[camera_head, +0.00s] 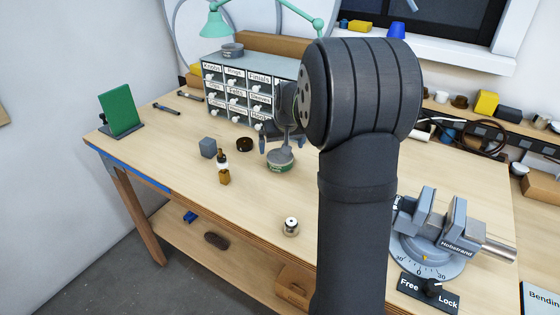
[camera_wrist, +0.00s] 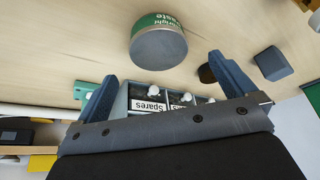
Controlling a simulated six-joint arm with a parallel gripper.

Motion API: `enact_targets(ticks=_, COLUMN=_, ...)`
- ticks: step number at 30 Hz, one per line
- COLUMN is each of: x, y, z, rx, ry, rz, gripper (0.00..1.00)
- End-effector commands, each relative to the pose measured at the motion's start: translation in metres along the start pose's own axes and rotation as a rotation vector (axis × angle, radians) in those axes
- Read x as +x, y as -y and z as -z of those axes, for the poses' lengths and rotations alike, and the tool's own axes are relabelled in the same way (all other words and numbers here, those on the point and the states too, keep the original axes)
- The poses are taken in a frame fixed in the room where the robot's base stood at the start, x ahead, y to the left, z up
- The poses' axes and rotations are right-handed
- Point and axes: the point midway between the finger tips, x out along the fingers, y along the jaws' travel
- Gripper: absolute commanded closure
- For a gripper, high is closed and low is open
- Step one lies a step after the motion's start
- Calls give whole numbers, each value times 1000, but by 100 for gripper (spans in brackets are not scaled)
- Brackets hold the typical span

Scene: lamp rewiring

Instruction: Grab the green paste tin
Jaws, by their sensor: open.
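The green paste tin (camera_head: 280,167) stands on the workbench in front of the drawer cabinet. It is round, with a green side and a grey top. In the wrist view the tin (camera_wrist: 160,44) shows its grey face and part of a label reading "Paste". My gripper (camera_head: 282,146) is open and close above the tin in the head view. In the wrist view its two blue-grey fingers (camera_wrist: 163,68) are spread wide, and the tin appears beyond their tips, roughly centred between them. Nothing is held. My arm hides the bench to the right of the tin.
A dark round tin (camera_head: 244,144), a grey cube (camera_head: 208,148) and an amber bottle (camera_head: 223,177) stand left of the tin. The labelled drawer cabinet (camera_head: 236,95) is behind. A small metal part (camera_head: 291,227) lies nearer the front edge. A vise (camera_head: 436,230) stands at right.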

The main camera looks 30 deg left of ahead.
Motion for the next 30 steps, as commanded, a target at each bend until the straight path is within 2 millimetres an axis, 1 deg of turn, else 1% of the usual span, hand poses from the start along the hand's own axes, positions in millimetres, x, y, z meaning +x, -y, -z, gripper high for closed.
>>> enact_targets(ticks=1, x=10, y=0, z=-1, rx=0, ry=3, rz=1, gripper=0)
enact_targets(ticks=3, x=19, y=0, z=0, rx=0, ry=2, rz=1, gripper=0)
enact_targets(ticks=11, x=37, y=-1, z=0, rx=0, ry=1, rz=0, gripper=0)
enact_targets(ticks=15, x=57, y=-2, z=2, rx=0, ry=2, rz=1, gripper=0)
enact_targets(ticks=19, x=73, y=-2, z=2, rx=0, ry=2, rz=1, gripper=0)
enact_targets(ticks=23, x=80, y=-2, z=3, rx=0, ry=0, rz=1, gripper=0)
enact_targets(ticks=29, x=80, y=-2, z=3, rx=-1, ry=-1, rz=1, gripper=0)
enact_targets(ticks=30, x=80, y=-2, z=3, rx=-1, ry=-1, rz=1, gripper=8)
